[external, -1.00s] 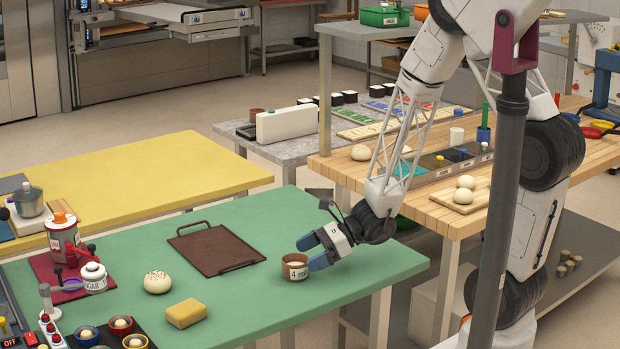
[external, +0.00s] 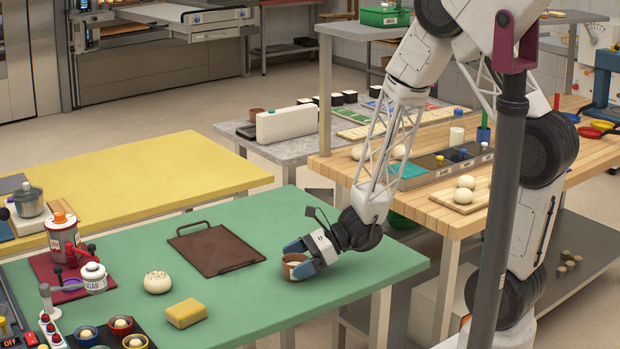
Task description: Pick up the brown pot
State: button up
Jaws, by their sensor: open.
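The small brown pot (external: 289,261) stands upright on the green table, near its right end. It has a pale label and something pale inside. My gripper (external: 297,260) is low over the table at the pot, with its blue fingers open. One finger is beyond the pot's rim and the other covers its right front side and most of the label. I cannot tell whether the fingers touch the pot.
A brown tray (external: 218,250) lies left of the pot on the green table (external: 255,295). A seeded bun (external: 157,282) and a yellow sponge-like block (external: 186,313) lie further left. The wooden table (external: 455,215) stands behind my arm. The green surface in front of the pot is clear.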

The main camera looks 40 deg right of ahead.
aim_at(300, 260)
jog(key=c, duration=1.1)
jog(key=shift+o, duration=0.2)
jog(key=shift+r, duration=0.15)
jog(key=shift+r, duration=1)
jog(key=shift+s+d+r, duration=0.2)
jog(key=shift+s+r, duration=0.2)
jog(key=shift+r, duration=0.3)
jog(key=s+d, duration=0.3)
jog(key=s, duration=0.4)
jog(key=s+d+r, duration=0.1)
jog(key=s+d, duration=0.2)
jog(key=s, duration=0.3)
jog(key=shift+s+d+r, duration=0.15)
jog(key=shift+s+d, duration=0.1)
jog(key=shift+s, duration=0.1)
